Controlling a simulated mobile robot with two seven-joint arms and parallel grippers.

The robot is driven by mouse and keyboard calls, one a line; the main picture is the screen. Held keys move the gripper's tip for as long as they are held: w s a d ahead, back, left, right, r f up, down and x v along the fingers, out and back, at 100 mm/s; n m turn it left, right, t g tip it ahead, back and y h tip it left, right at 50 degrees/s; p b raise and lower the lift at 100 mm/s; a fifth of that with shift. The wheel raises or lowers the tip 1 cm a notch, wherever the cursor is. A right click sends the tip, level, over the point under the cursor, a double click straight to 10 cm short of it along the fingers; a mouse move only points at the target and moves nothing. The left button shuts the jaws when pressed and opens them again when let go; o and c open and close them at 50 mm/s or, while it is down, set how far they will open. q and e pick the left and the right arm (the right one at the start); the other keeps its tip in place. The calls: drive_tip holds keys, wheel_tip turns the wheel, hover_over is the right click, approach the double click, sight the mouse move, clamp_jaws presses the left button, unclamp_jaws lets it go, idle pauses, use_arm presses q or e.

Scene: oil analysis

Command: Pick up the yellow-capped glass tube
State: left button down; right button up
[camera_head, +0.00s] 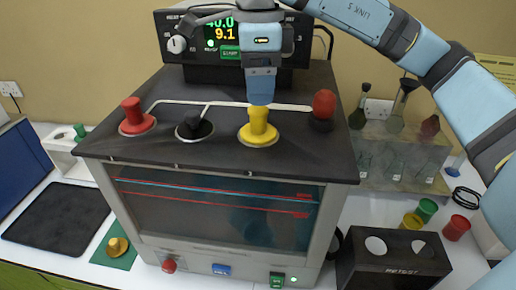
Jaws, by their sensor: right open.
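The yellow cap (258,128) stands upright in a round opening in the black top of the oil analysis machine. Any glass tube below it is hidden inside the machine. My right gripper (261,102) comes down from above, its fingertips right at the top of the yellow cap. It is open; whether the fingers touch the cap cannot be told. My left gripper is not in view.
On the machine top (200,148) are a red cap (135,114), a black plug (193,126) and a red knob (323,104). A control box (205,62) stands behind. A black two-hole holder (388,268) and loose caps (456,228) lie right.

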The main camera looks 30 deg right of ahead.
sight(259, 109)
drive_tip(key=shift+w+f, duration=0.1)
drive_tip(key=shift+f, duration=0.4)
drive_tip(key=shift+f+p, duration=0.3)
drive_tip(key=shift+f, duration=0.15)
wheel_tip(259, 109, down, 4)
drive_tip(key=shift+d+r+p, duration=0.15)
drive_tip(key=shift+p, duration=0.55)
drive_tip(key=shift+f, duration=0.5)
clamp_jaws()
